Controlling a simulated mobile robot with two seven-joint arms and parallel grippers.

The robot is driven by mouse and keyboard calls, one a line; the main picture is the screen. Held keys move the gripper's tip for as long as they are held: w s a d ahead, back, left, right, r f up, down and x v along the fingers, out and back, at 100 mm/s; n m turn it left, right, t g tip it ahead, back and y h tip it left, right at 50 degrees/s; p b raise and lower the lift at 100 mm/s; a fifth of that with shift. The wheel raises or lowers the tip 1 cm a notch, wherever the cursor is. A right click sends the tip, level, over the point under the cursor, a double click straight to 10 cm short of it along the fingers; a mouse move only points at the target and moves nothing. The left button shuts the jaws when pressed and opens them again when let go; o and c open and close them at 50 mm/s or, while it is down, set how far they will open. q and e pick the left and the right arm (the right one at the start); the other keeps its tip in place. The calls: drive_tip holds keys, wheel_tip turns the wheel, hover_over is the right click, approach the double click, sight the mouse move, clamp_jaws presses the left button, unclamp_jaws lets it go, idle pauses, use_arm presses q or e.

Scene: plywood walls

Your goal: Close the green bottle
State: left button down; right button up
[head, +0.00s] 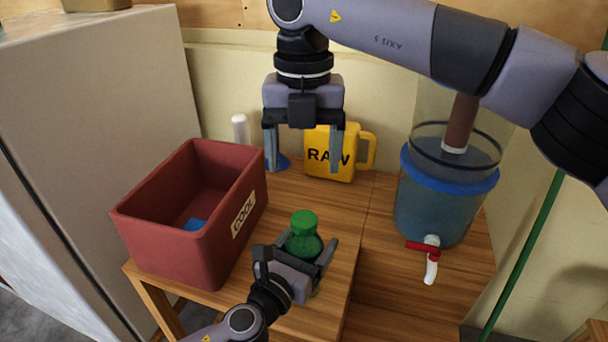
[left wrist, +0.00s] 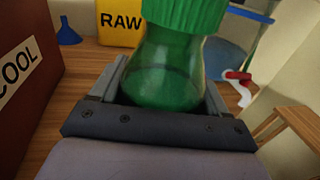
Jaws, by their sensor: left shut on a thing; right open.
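The green bottle (head: 304,244) stands upright near the front of the wooden table. It is translucent, and its green ribbed cap (head: 303,222) sits on top of the neck. My left gripper (head: 308,243) is shut around the bottle's body from the front. In the left wrist view the bottle (left wrist: 165,75) is between the fingers, with the cap (left wrist: 186,14) above, cut off by the picture's top edge. I cannot tell how tightly the cap sits. My right gripper (head: 303,158) is open and empty, pointing down behind and above the bottle.
A red COOL box (head: 185,245) with a blue thing inside stands at the left. A yellow RAW jug (head: 330,165) and a blue funnel (head: 281,162) are behind. A blue-lidded water container (head: 430,205) with a red-handled tap (head: 430,246) stands at the right. Some bare tabletop surrounds the bottle.

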drive_tip(key=shift+r, duration=0.3)
use_arm(q)
unclamp_jaws()
drive_tip(key=v, duration=0.7)
drive_tip(key=shift+s+a, duration=0.1)
idle(0.3)
